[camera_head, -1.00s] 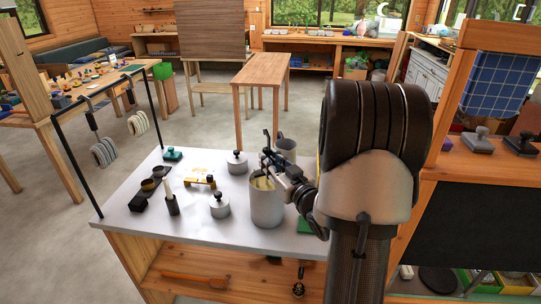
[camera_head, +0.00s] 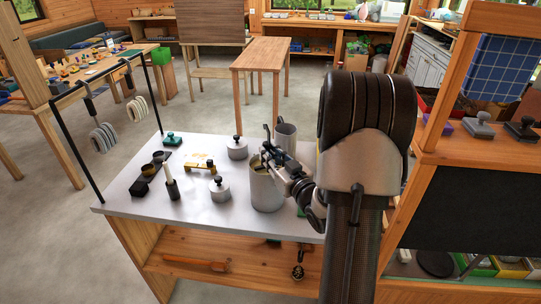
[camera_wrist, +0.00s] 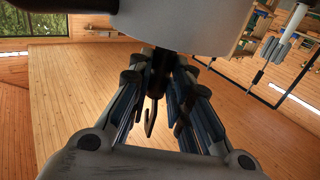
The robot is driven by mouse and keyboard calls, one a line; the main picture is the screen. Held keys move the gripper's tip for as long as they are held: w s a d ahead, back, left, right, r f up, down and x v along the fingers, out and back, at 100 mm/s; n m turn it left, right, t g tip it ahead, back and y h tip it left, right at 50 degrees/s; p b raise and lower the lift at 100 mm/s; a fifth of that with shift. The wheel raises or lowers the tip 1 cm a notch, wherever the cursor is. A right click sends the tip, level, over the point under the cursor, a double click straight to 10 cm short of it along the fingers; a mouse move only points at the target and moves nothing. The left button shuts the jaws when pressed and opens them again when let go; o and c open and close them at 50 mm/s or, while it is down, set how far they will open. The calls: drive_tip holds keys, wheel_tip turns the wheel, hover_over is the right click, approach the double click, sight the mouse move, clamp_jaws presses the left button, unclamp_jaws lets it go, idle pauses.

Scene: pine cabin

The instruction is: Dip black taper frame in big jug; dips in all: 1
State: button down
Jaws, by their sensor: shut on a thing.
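The big jug (camera_head: 265,188) is a grey-white cylinder standing on the white tabletop. My gripper (camera_head: 271,158) is at its mouth in the head view, with its fingers just above the rim. In the wrist view my gripper (camera_wrist: 158,105) is shut on the black taper frame (camera_wrist: 152,118), whose dark stem and hook show between the fingers. The frame also shows in the head view as a thin dark piece (camera_head: 267,133) rising above the fingers. Its lower part is hidden by the jug and gripper; I cannot see any tapers on it.
A second grey jug (camera_head: 285,138) stands just behind. Lidded pots (camera_head: 219,189), a yellow-and-black item (camera_head: 200,164) and a dark holder with a pale stick (camera_head: 172,186) stand left on the table.

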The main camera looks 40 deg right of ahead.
wheel_tip(320, 180, up, 16)
drive_tip(key=p, duration=1)
drive_tip(key=shift+r, duration=0.1)
idle(4.1)
wheel_tip(320, 180, up, 3)
drive_tip(key=shift+f+p, duration=0.1)
drive_tip(key=shift+p, duration=0.75)
drive_tip(key=shift+w, duration=0.1)
